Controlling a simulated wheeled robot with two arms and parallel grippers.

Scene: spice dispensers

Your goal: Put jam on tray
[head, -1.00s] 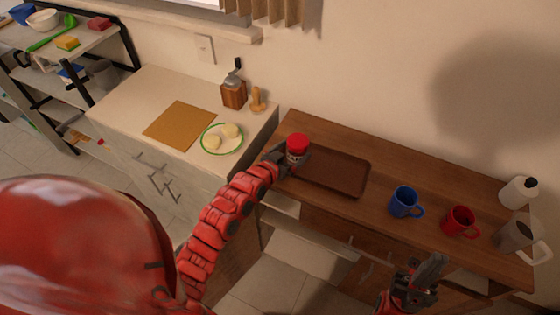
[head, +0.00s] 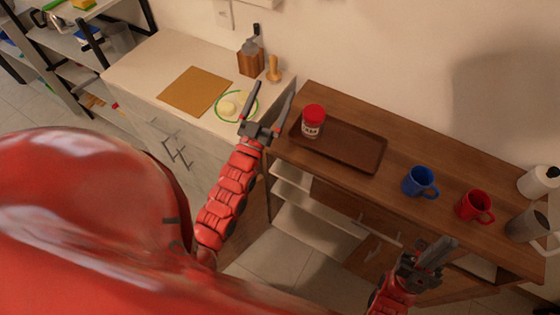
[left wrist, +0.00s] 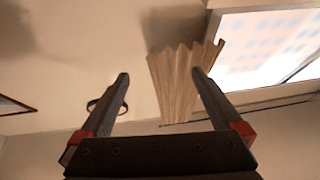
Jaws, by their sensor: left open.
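The jam jar (head: 312,123) has a red lid and a pale label. It stands upright on the left end of the brown tray (head: 360,160), which lies on the wooden sideboard. My left gripper (head: 268,100) is open and empty, to the left of the jar and apart from it. In the left wrist view its two fingers (left wrist: 160,85) are spread with nothing between them, and the camera faces the wall and curtain. My right gripper (head: 440,255) is in front of the sideboard, below the mugs; its fingers look close together, but I cannot tell whether they are shut.
A blue mug (head: 418,182), a red mug (head: 473,206), a grey cup (head: 526,225) and a white bottle (head: 539,181) stand right of the tray. The white counter at left holds a cutting board (head: 195,91), a plate with a green rim (head: 220,108) and a wooden grinder (head: 250,62).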

